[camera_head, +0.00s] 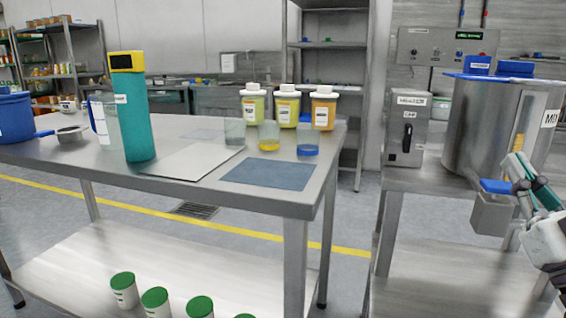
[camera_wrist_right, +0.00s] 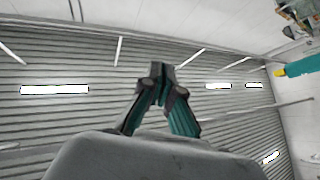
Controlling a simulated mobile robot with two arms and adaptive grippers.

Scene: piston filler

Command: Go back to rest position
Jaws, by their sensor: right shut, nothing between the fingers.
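My right gripper (camera_head: 519,172) is at the right edge of the head view, in front of the large steel vessel (camera_head: 487,125) and beside the small grey box with a blue top (camera_head: 492,214). Its teal fingers are shut and empty. I cannot tell from this view whether it touches the box. In the right wrist view the gripper (camera_wrist_right: 160,70) points up, its fingertips together against the ribbed ceiling. My left gripper is not in view.
A steel table (camera_head: 303,205) holds a tall teal and yellow object (camera_head: 133,120), three capped bottles (camera_head: 287,107) and several beakers. Green-lidded jars (camera_head: 155,300) stand on its lower shelf. A steel control box (camera_head: 408,125) stands left of the vessel. Open floor separates the tables.

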